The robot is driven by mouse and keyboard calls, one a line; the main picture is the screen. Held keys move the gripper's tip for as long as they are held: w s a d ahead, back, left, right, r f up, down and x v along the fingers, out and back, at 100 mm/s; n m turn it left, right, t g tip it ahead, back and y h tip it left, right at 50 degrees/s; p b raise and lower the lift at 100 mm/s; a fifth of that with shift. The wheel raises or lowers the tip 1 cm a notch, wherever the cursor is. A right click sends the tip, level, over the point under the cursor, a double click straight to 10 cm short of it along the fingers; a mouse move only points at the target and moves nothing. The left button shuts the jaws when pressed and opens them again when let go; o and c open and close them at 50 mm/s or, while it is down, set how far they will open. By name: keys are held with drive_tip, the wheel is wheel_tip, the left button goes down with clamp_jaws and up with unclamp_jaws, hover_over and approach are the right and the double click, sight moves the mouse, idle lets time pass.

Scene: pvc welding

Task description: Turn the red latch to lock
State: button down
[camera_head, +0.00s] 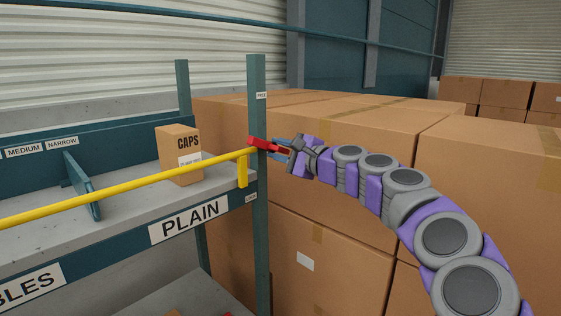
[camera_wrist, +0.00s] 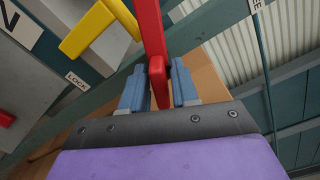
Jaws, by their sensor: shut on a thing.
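The red latch (camera_head: 262,144) sits on the teal shelf post (camera_head: 257,80) at the right end of the yellow bar (camera_head: 130,183). It lies close to level in the head view, dipping slightly to the right. My gripper (camera_head: 283,150) reaches it from the right and is shut on its free end. In the wrist view the red latch (camera_wrist: 151,30) runs down between the two blue fingers of my gripper (camera_wrist: 159,85). A label reading FREE (camera_head: 261,96) is above the latch on the post. A LOCK label (camera_head: 251,197) is below it, and also shows in the wrist view (camera_wrist: 77,81).
The shelf (camera_head: 110,215) holds a small CAPS box (camera_head: 178,150) behind the yellow bar. Large cardboard boxes (camera_head: 330,225) stack close behind and to the right of the post, near my arm. Another red piece (camera_wrist: 5,118) shows at the wrist view's left edge.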

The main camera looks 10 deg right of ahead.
drive_tip(key=n+b, duration=0.4)
drive_tip(key=shift+f+n, duration=0.2)
drive_tip(key=shift+n, duration=0.2)
idle(0.4)
drive_tip(key=c, duration=1.1)
unclamp_jaws()
drive_tip(key=shift+w+a, duration=0.1)
drive_tip(key=shift+s+d, duration=0.2)
drive_tip(key=shift+s, duration=0.15)
drive_tip(key=v, duration=1.6)
drive_tip(key=shift+s+d+b, duration=0.2)
drive_tip(key=shift+d+b, duration=0.1)
